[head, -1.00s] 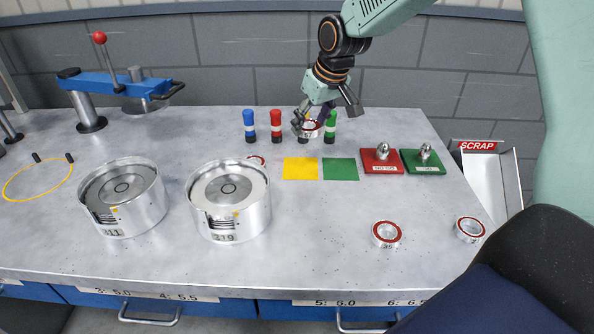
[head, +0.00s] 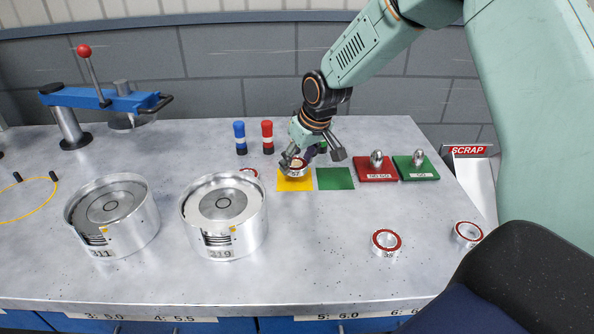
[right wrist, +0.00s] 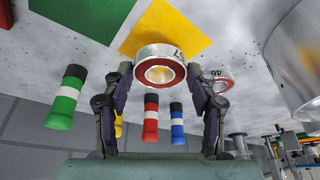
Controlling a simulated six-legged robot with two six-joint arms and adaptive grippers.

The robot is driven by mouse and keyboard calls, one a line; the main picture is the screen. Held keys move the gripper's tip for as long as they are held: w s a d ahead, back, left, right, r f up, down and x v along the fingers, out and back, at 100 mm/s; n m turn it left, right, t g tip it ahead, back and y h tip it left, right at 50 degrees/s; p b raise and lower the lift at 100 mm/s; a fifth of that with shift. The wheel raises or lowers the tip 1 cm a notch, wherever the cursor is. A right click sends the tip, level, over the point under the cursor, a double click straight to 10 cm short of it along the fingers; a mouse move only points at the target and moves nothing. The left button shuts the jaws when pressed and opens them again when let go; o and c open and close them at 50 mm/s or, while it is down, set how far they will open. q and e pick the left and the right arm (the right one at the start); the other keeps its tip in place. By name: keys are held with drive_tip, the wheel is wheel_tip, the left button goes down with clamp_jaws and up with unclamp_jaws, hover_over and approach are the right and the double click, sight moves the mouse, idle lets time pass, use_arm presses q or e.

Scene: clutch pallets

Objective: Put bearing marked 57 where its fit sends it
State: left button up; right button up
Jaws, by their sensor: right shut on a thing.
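My right gripper (head: 298,160) is shut on the bearing marked 57 (head: 295,171), a silver ring with a red face. It holds the bearing at the yellow square (head: 288,186); whether the ring touches it I cannot tell. In the right wrist view the bearing (right wrist: 160,66) sits between the two fingertips (right wrist: 160,80), its 57 readable, with the yellow square (right wrist: 178,30) behind it. The green square (head: 335,179) lies just to the right. The red gauge block (head: 376,175) and green gauge block (head: 416,174) stand further right. My left gripper is not in view.
Bearing 46 (right wrist: 223,82) lies close by. Two more bearings (head: 386,243) (head: 468,233) lie at the right. Two clutch housings (head: 112,215) (head: 224,218) stand left of centre. Blue (head: 240,138) and red (head: 267,137) markers stand behind. A scrap chute (head: 470,180) is beyond the right edge.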

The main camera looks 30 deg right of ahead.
drive_tip(key=shift+s+f, duration=0.15)
drive_tip(key=shift+f, duration=0.6)
drive_tip(key=shift+a+f, duration=0.25)
drive_tip(key=shift+f, duration=0.15)
drive_tip(key=shift+d+f, duration=0.1)
drive_tip(key=shift+f, duration=0.15)
drive_tip(key=o, duration=1.2)
drive_tip(key=shift+c, duration=0.2)
drive_tip(key=o, duration=0.3)
drive_tip(key=shift+r, duration=0.15)
drive_tip(key=shift+o, duration=0.2)
